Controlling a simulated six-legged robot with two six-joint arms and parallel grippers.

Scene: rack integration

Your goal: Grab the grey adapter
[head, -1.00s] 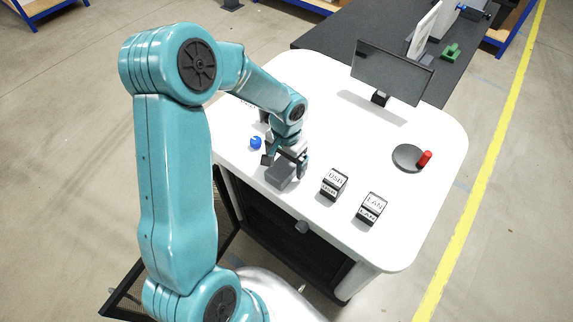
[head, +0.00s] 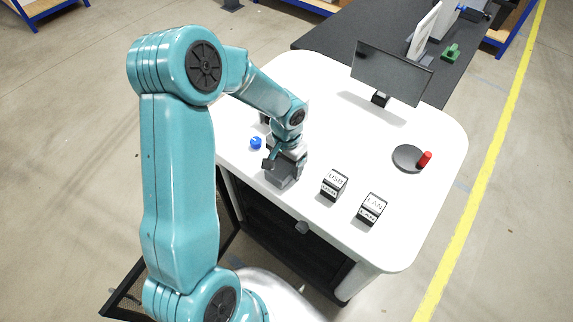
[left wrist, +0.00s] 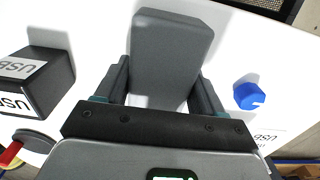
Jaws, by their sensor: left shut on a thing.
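The grey adapter (left wrist: 168,52) is a plain grey block; in the left wrist view it sits between the two fingers of my left gripper (left wrist: 160,88). In the head view the adapter (head: 281,176) is at the front edge of the white table (head: 395,235), partly hidden by my left gripper (head: 284,160). The left gripper is shut on the adapter from above. I cannot tell whether the adapter still touches the table. My right gripper is not in view.
A black USB box (head: 333,184) and a LAN box (head: 371,208) stand to the right. A blue knob-like piece (head: 256,143) is close on the left. A monitor (head: 392,72) stands behind, and a dark disc (head: 408,157) with a red cylinder (head: 424,158) at the right.

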